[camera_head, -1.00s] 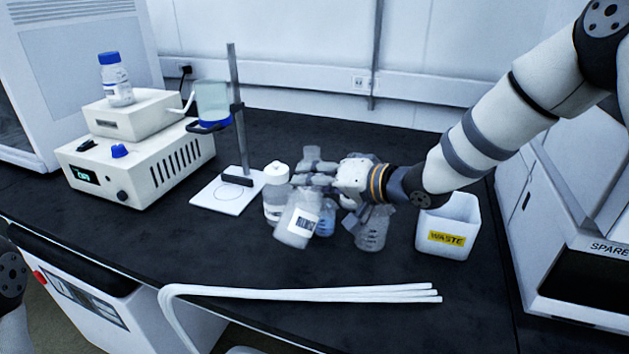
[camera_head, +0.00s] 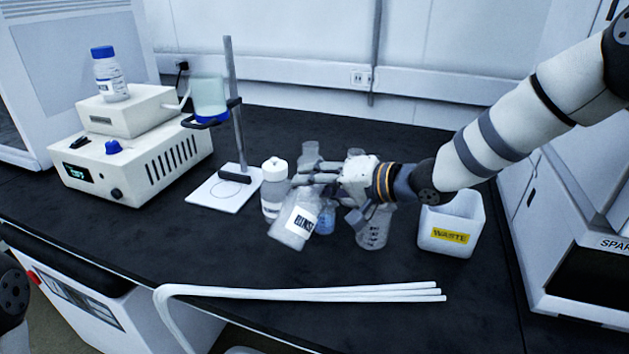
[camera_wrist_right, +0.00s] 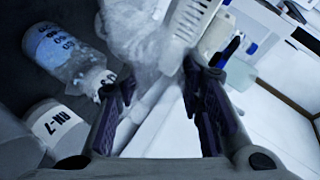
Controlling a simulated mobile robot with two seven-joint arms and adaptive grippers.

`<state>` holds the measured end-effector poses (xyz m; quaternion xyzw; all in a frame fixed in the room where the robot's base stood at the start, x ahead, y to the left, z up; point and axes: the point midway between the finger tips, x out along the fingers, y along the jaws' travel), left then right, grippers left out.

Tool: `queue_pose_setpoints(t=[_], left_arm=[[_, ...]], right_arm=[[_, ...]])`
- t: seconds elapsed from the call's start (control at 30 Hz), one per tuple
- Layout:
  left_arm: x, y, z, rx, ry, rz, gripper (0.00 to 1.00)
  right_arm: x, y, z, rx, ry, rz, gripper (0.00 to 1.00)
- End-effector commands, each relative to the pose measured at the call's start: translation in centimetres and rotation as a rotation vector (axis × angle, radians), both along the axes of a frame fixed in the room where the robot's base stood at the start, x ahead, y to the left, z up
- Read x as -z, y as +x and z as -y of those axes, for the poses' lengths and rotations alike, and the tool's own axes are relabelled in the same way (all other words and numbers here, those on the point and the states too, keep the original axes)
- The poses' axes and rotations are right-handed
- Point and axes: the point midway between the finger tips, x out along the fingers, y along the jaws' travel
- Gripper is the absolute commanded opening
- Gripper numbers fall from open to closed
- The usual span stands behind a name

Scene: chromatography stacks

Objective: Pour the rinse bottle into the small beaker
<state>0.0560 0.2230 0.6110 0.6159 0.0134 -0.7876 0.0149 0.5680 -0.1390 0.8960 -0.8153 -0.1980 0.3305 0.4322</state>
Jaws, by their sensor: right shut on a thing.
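My right gripper (camera_head: 312,182) is shut on the rinse bottle (camera_head: 291,231), a translucent bottle with a white label reading "RINS". The bottle is tilted and appears above the bench. In the right wrist view the gripper's dark fingers (camera_wrist_right: 158,105) flank a blurred translucent body. A clear graduated vessel (camera_head: 372,238) stands below the right wrist. A smaller vessel with a blue tint (camera_head: 327,218) is partly hidden behind the rinse bottle. I cannot tell which of these is the small beaker. No liquid stream is visible. My left gripper is out of view.
A white-capped bottle (camera_head: 274,190) stands close left of the rinse bottle. A stand (camera_head: 232,110) and a stirrer unit (camera_head: 130,165) are farther left. A WASTE bin (camera_head: 451,225) is at right. White tubing (camera_head: 300,295) lies along the front.

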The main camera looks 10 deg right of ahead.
Motion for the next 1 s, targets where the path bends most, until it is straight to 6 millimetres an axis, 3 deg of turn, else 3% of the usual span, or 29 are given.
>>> queue_pose_setpoints(t=[1.0], left_arm=[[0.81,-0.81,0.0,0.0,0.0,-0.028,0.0]], right_arm=[[-0.1,0.28,0.19,0.001,0.112,-0.095,0.0]])
